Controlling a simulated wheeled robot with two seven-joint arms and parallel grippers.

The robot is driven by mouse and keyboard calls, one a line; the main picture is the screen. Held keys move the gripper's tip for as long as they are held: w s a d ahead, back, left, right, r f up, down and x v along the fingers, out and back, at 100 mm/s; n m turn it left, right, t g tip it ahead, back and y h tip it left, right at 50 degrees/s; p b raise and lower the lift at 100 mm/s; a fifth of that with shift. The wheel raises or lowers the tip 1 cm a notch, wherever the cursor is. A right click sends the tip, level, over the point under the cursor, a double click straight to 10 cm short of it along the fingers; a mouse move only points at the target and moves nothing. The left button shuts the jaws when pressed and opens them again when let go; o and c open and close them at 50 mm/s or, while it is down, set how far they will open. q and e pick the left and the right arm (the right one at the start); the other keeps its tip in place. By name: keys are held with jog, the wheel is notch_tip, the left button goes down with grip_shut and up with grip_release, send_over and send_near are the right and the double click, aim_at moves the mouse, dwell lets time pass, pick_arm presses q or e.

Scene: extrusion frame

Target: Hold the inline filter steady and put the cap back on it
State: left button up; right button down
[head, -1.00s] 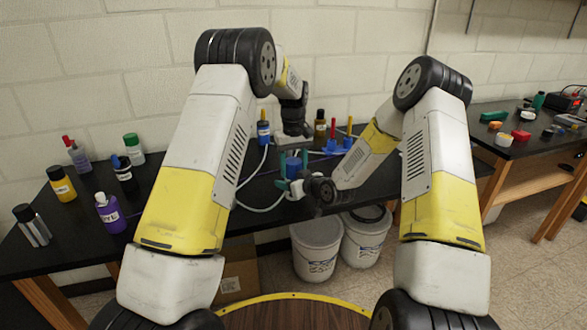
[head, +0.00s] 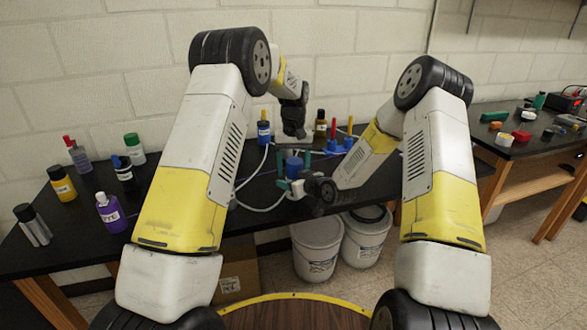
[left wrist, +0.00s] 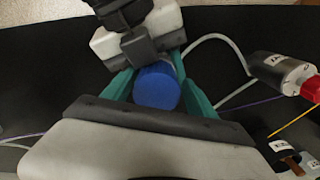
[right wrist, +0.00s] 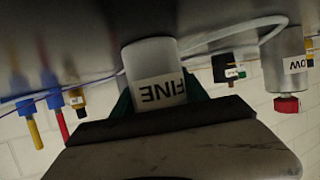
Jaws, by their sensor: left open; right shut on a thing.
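The inline filter is a pale cylinder (right wrist: 152,62) with a "FINE" label, upside down in the right wrist view. My right gripper (right wrist: 158,88) is shut on it with its green fingers. The blue cap (left wrist: 157,85) is seen from above in the left wrist view, and it also shows in the head view (head: 293,165). My left gripper (left wrist: 158,78) is open, its green fingers on either side of the cap. The cap appears to be at the filter's top; the joint between them is hidden, so I cannot tell how it is seated.
Thin tubing (head: 262,207) loops beside the filter. Several bottles, including a purple one (head: 110,211), stand on the left of the black bench. Blue-based pieces with red and yellow rods (head: 341,140) stand behind my right gripper. Two white buckets (head: 317,250) are below the bench.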

aim_at(294, 161)
pick_arm(q)
jog(key=shift+d, duration=0.2)
pick_arm(e)
jog(key=shift+s+a, duration=0.1)
jog(key=shift+a, duration=0.1)
pick_arm(q)
jog(key=shift+r, duration=2.25)
jog(key=o, duration=0.6)
jog(key=shift+a, duration=0.1)
pick_arm(e)
jog(key=shift+d, duration=0.1)
pick_arm(q)
notch_tip(294, 161, up, 12)
jog(key=shift+f, duration=0.1)
